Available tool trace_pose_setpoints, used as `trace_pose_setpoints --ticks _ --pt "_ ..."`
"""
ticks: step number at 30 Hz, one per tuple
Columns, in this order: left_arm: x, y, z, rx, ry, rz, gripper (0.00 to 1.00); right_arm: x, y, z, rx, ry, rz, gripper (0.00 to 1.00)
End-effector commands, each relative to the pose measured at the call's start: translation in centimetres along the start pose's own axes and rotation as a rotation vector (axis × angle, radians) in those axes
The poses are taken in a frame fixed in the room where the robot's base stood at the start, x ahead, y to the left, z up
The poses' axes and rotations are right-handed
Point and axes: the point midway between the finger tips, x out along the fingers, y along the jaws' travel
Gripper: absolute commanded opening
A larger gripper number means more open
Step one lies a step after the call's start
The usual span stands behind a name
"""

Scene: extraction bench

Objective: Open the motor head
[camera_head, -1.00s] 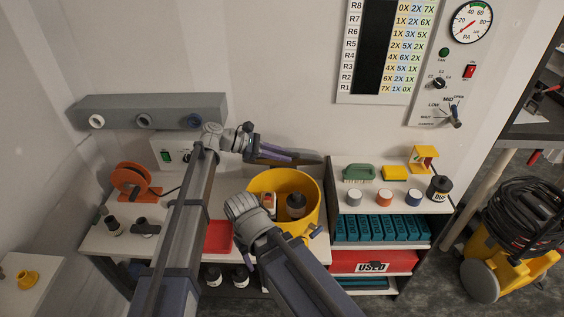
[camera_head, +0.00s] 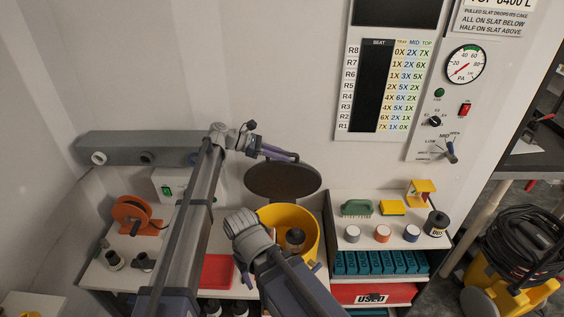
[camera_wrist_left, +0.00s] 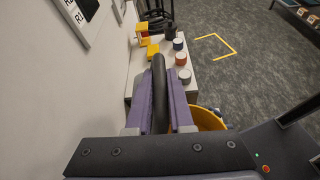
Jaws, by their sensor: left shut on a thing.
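The motor head appears as a dark round disc (camera_head: 284,183) above and behind the yellow drum (camera_head: 312,236), tilted with its broad face toward the head camera. My left gripper (camera_head: 282,156) is shut on its upper edge. In the left wrist view the disc's dark rim (camera_wrist_left: 159,95) runs between the purple jaws (camera_wrist_left: 158,112). The drum's mouth is uncovered, and a dark-topped item (camera_head: 295,238) shows inside.
A shelf with small jars (camera_head: 382,233) stands right of the drum. A grey wall bar (camera_head: 165,148) runs behind my left arm. A red tray (camera_head: 217,271) and an orange reel (camera_head: 131,216) are on the left bench. A control panel (camera_head: 446,110) is on the wall.

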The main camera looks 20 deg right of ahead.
Motion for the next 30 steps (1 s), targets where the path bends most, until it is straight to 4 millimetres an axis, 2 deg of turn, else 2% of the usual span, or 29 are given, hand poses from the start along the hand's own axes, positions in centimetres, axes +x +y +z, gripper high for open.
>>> trace_pose_setpoints --ticks 1,7,23,24,30 --pt "-0.2 1.1 0.3 0.001 0.001 0.002 0.0 -0.5 0.0 0.0 0.001 0.0 0.0 0.57" --pt "-0.3 2.8 0.7 0.001 0.0 0.001 0.0 -0.9 0.1 0.0 0.002 0.0 0.0 0.57" --pt "-0.3 3.3 0.8 0.001 -0.001 0.001 0.0 -1.0 0.1 0.1 0.002 0.0 0.0 0.57" --pt "-0.3 3.3 0.8 0.001 -0.002 0.001 0.22 -1.0 0.1 0.1 0.002 0.0 0.0 0.57" --pt "-0.3 3.2 0.8 0.001 -0.001 0.0 0.45 -1.0 0.1 0.1 0.002 0.0 0.0 0.57"
